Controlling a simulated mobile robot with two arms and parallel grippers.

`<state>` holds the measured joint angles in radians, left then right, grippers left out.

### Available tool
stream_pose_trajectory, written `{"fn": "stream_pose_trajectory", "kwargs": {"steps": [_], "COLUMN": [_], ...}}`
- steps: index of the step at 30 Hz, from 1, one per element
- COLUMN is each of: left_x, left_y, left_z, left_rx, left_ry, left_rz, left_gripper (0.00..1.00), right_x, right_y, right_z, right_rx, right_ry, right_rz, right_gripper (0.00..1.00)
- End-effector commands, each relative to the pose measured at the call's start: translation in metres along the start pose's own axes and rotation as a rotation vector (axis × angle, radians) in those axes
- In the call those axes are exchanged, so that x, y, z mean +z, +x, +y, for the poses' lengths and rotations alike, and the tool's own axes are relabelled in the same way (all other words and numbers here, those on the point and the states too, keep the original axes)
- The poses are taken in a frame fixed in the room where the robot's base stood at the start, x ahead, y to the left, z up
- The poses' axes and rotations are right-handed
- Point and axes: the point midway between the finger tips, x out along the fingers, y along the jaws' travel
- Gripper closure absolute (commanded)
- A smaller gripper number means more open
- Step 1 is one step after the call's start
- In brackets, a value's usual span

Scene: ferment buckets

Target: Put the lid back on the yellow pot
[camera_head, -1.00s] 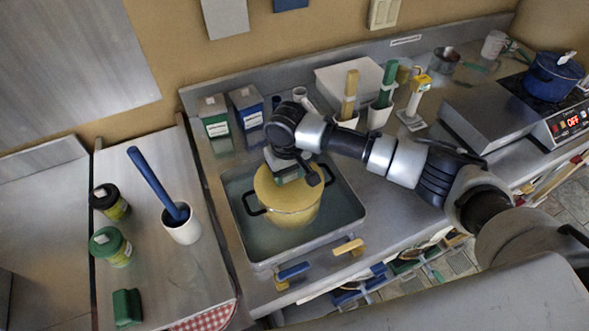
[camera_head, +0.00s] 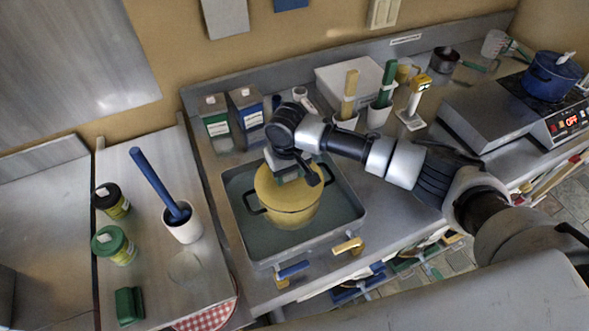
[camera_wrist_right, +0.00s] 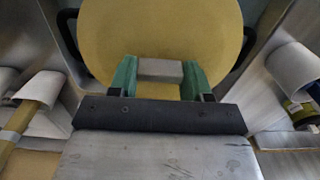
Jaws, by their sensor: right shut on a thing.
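The yellow pot (camera_head: 300,219) stands in a grey basin of water, with dark handles at its sides. Its yellow lid (camera_head: 267,192) covers the top and looks level on the rim; I cannot tell whether it is fully seated. My right gripper (camera_head: 290,181) is over the lid, pointing down. In the right wrist view its green fingers (camera_wrist_right: 160,76) are shut on the lid's grey block knob (camera_wrist_right: 160,70), and the yellow lid disc (camera_wrist_right: 160,28) fills the upper middle. My left gripper is not in view.
A white cup (camera_head: 183,226) with a blue-handled tool and jars (camera_head: 113,245) are left. A blue pot (camera_head: 551,78) sits on the right hob.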

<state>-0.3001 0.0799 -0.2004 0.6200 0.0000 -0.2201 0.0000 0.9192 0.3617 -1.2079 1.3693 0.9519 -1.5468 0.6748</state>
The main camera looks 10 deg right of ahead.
Motion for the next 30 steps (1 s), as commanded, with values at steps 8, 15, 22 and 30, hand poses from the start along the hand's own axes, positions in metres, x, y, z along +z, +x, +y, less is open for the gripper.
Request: {"fn": "stream_pose_trajectory", "kwargs": {"steps": [8, 15, 22, 30], "left_x": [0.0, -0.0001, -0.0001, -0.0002], "left_y": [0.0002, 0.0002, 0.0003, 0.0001], "left_z": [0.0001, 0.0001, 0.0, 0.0], "left_rx": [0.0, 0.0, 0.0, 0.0], "left_ry": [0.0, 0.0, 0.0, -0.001], "left_rz": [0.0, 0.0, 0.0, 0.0], "left_gripper": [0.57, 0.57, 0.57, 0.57], "right_x": [-0.0001, -0.0001, 0.0001, 0.0001], "right_y": [0.0001, 0.0002, 0.0005, 0.0003], "right_z": [0.0, 0.0001, 0.0002, 0.0002], "right_rx": [0.0, 0.0, 0.0, 0.0], "right_ry": [0.0, 0.0, 0.0, 0.0], "right_rz": [0.0, 0.0, 0.0, 0.0], "right_gripper": [0.77, 0.22, 0.12, 0.0]}}
